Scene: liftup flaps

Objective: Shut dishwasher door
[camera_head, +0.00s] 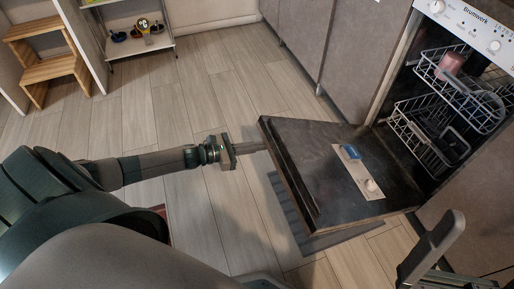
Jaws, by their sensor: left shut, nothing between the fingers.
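The dishwasher (492,42) stands at the right with its front open. Its dark door (318,165) is folded down and juts out low over the floor toward the left. A blue-and-white dispenser panel (357,170) shows on the door's inner face. My left gripper (262,146) comes in from the left and is shut with nothing in it. Its fingertips are at the door's outer left edge, near the far corner; I cannot tell whether they touch it. My right gripper is not in view.
Two wire racks, an upper one (470,98) and a lower one (412,139), sit inside the dishwasher; a pink cup (450,65) is in the upper. A grey frame-like object (430,250) stands at the lower right. A wooden step stool (50,62) is far left. Wood floor is open between.

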